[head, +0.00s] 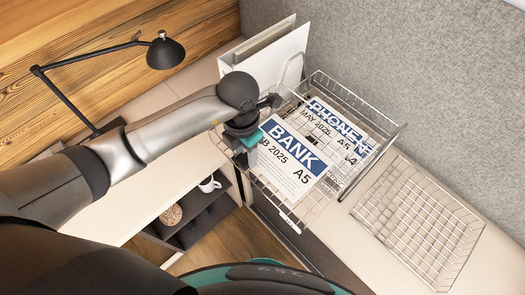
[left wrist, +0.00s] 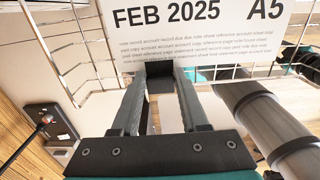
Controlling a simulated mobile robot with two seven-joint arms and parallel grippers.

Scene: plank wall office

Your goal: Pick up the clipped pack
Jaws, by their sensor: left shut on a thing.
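The clipped pack (head: 291,160) is a white sheaf headed BANK on a blue band, with FEB 2025 and A5. It is over the near part of a wire basket (head: 386,127); I cannot tell whether it still touches the basket. My left gripper (head: 246,143) is at its left edge. In the left wrist view, my left gripper (left wrist: 160,78) is shut on the small black clip (left wrist: 160,68) at the edge of the pack (left wrist: 215,45). The pack hides part of the basket. My right gripper does not show clearly in either view.
A second pack headed PHONE (head: 335,118) lies in the basket behind. An empty wire tray (head: 418,222) stands to the right. White binders (head: 272,55) stand behind the basket. A black lamp (head: 166,52) is at the back left, and a white mug (head: 209,184) is on a shelf below.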

